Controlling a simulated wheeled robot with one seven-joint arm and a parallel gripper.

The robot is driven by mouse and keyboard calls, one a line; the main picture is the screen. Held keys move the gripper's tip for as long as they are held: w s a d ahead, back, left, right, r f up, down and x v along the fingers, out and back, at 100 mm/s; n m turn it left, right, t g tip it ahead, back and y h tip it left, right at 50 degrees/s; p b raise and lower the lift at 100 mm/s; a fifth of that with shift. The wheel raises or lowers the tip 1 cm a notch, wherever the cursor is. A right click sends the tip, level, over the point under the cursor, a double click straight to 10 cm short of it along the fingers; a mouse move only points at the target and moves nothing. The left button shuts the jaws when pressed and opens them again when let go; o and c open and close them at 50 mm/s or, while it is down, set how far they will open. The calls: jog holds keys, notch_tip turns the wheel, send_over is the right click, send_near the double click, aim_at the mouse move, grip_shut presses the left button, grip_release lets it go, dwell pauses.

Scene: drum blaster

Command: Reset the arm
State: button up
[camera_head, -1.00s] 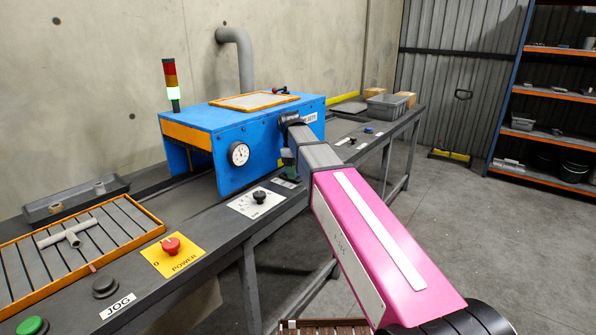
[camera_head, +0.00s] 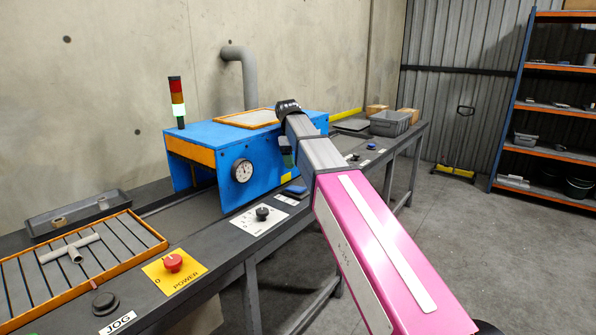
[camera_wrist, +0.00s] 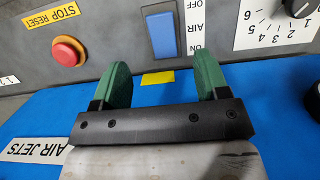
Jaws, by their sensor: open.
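My arm reaches from the lower right of the head view to the front of the blue machine (camera_head: 208,135). My gripper (camera_wrist: 160,70) has its two green fingers spread apart in the wrist view, with nothing between them. In the head view it is mostly hidden behind my arm. Beyond the fingers, the wrist view shows a blue rocker switch (camera_wrist: 162,34) on a grey panel marked AIR, ON and OFF. The switch also shows in the head view (camera_head: 296,190), below my gripper. The fingers look apart from it.
A red STOP RESET button (camera_wrist: 67,52) and a numbered dial (camera_wrist: 298,8) flank the switch. The bench carries a red power knob (camera_head: 173,263), a black JOG button (camera_head: 103,301) and an orange-framed rack (camera_head: 25,282). Open floor (camera_head: 450,225) lies right of the bench.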

jog(key=shift+r, duration=0.3)
